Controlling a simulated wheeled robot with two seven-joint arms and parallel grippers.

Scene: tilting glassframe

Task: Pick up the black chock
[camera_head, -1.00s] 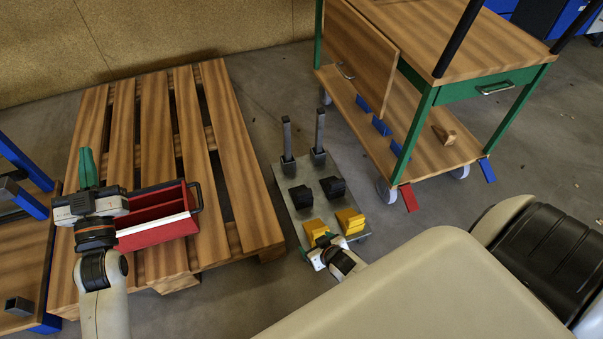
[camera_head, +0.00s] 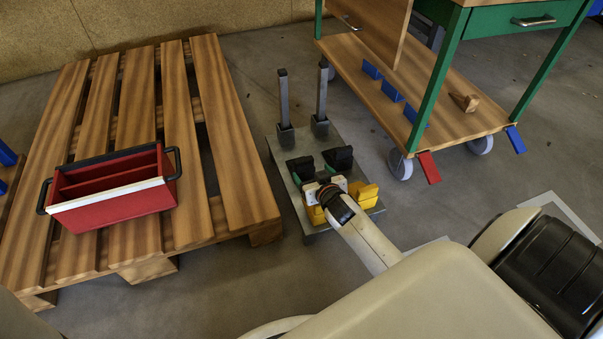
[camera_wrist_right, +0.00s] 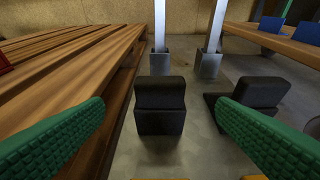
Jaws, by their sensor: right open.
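Two black chocks stand on a grey metal plate (camera_head: 290,143). The left black chock (camera_head: 302,165) and the right black chock (camera_head: 339,157) sit side by side. My right gripper (camera_head: 312,177) is open just in front of them, above the plate. In the right wrist view, the left black chock (camera_wrist_right: 160,105) lies ahead between the green fingers of my gripper (camera_wrist_right: 160,103), with gaps to both. The right black chock (camera_wrist_right: 258,97) is beyond the right finger, which partly covers it. My left gripper is out of view.
Yellow chocks (camera_head: 366,195) sit at the plate's near side, partly hidden by my right gripper. Two upright metal posts (camera_head: 283,100) stand at the far side. A pallet (camera_head: 235,150) bearing a red toolbox (camera_head: 115,205) is left; a wheeled wooden cart (camera_head: 440,125) is right.

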